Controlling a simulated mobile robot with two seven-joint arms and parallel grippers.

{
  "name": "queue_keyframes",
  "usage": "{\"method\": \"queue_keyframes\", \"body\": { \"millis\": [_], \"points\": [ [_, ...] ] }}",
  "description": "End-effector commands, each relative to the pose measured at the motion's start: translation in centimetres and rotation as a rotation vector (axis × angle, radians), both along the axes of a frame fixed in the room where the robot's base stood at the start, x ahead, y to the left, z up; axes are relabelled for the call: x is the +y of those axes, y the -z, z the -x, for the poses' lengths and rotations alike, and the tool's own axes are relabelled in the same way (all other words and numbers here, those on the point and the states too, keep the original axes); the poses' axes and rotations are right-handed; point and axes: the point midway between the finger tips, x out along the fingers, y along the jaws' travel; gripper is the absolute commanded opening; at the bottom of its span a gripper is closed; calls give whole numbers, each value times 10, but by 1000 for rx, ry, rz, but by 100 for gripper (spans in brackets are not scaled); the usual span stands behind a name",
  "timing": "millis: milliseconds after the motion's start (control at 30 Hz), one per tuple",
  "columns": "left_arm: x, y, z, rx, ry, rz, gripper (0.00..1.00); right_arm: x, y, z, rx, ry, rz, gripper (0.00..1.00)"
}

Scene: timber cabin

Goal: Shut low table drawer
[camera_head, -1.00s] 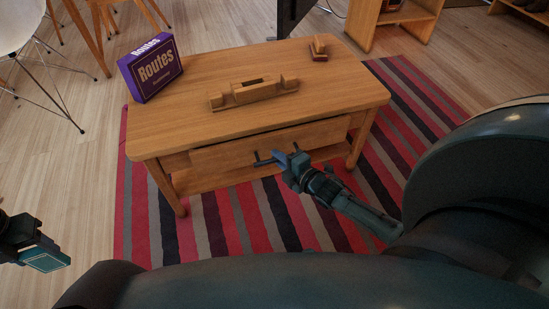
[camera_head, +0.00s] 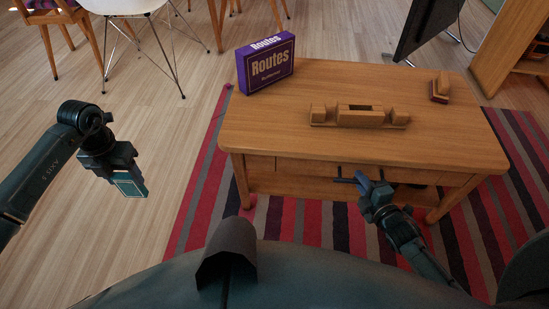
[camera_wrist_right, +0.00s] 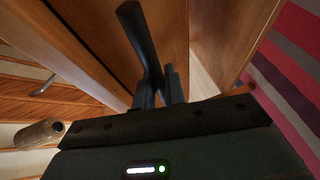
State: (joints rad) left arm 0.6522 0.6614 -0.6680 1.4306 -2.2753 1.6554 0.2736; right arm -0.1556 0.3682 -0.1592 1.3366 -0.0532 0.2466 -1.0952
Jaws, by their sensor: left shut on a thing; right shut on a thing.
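The low wooden table (camera_head: 290,110) stands in the middle of the head view. Its drawer front (camera_head: 305,168) lies under the near edge of the top, with a dark bar handle (camera_head: 345,180). How far the drawer stands out is hard to tell. My right gripper (camera_head: 364,181) is shut on the handle; the right wrist view shows the dark handle bar (camera_wrist_right: 138,38) at its fingers (camera_wrist_right: 158,90), against the wood. My left gripper (camera_head: 130,184) hangs over the floor left of the table, away from the drawer, shut on a small teal block with a pale edge.
On the tabletop are a purple "Routes" box (camera_head: 266,64), a long wooden holder (camera_head: 358,117) and a small wooden stamp-like block (camera_head: 439,88). A striped rug (camera_head: 335,228) lies under the table. White chairs (camera_head: 122,5) stand at the back left. The floor left of the table is clear.

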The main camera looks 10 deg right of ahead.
Motion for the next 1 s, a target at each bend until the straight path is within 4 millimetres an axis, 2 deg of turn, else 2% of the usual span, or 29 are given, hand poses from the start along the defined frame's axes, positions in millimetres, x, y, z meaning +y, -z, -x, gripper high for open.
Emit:
{"method": "queue_keyframes", "body": {
  "millis": [333,367,633,867,1000],
  "points": [
    [0,-1,0,0,0,0,32,-1,0,-1,1,6,1,0],
    [0,-1,0,0,0,0,32,-1,-1,-1,0,6,1,13],
    [0,-1,0,0,0,0,32,0,0,0,1,4,1,34],
    [0,-2,0,0,0,0,32,0,0,2,2,3,1,34],
    [0,-9,0,0,0,0,32,-2,-4,13,4,2,0,34]
  ]
}}
